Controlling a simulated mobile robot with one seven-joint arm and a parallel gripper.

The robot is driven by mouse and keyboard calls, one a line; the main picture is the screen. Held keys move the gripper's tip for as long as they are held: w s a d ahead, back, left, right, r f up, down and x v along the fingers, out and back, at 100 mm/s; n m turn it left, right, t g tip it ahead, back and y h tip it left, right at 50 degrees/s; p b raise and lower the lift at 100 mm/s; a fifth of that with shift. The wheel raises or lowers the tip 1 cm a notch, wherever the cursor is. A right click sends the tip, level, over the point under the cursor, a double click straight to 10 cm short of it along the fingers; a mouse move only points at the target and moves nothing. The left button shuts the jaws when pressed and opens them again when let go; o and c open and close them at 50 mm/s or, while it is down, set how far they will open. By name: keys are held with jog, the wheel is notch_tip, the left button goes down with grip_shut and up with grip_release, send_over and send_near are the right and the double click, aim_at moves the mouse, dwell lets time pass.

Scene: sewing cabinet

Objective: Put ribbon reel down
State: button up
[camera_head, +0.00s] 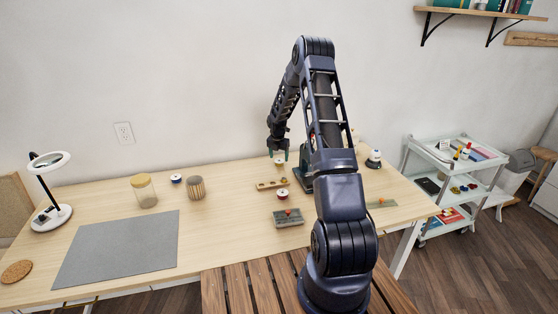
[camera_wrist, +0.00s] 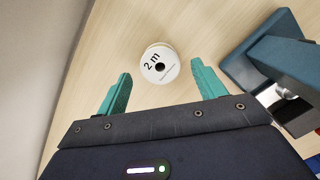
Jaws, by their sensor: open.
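A white ribbon reel (camera_wrist: 159,64) marked "2 m" with a dark centre hole rests on the pale wood table, its round face toward the wrist camera. My gripper (camera_wrist: 160,74) is open, with one teal finger on each side of the reel and visible gaps to both. The reel sits at or just beyond the fingertips. In the head view my gripper (camera_head: 279,152) points down near the back of the table, with the small pale reel (camera_head: 279,160) right below it. I cannot tell the exact height between them.
A wooden block (camera_head: 271,184) and a red-and-white spool (camera_head: 283,195) stand just in front. A grey tray (camera_head: 289,218) lies nearer. A dark blue object (camera_wrist: 275,65) stands right of my gripper. A grey mat (camera_head: 118,246), jar (camera_head: 144,191) and lamp (camera_head: 50,190) are left.

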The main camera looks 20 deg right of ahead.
aim_at(278, 162)
jog(key=s+a+r+m, duration=0.15)
jog(key=s+r, duration=0.25)
jog(key=r, duration=0.5)
jog(key=s+r+m+t, duration=0.1)
jog(key=s+r+m, duration=0.25)
jog(key=r, duration=0.45)
jog(key=s+a+r+m, duration=0.15)
jog(key=s+r, duration=0.25)
jog(key=r, duration=0.5)
jog(key=s+a+r+m, duration=0.2)
jog(key=s+r+m, duration=0.5)
jog(key=s+r, duration=0.55)
jog(key=s+a+m+t, duration=0.1)
jog(key=s+m, duration=0.6)
jog(key=s, duration=0.8)
jog(key=s+r+m+t, duration=0.1)
jog(key=s+m, duration=0.6)
jog(key=s, duration=0.8)
jog(key=shift+s+a+r+m+t+y, duration=0.15)
jog(key=shift+a+m+t+y, duration=0.15)
jog(key=shift+a+m+y, duration=0.1)
jog(key=shift+o, duration=0.5)
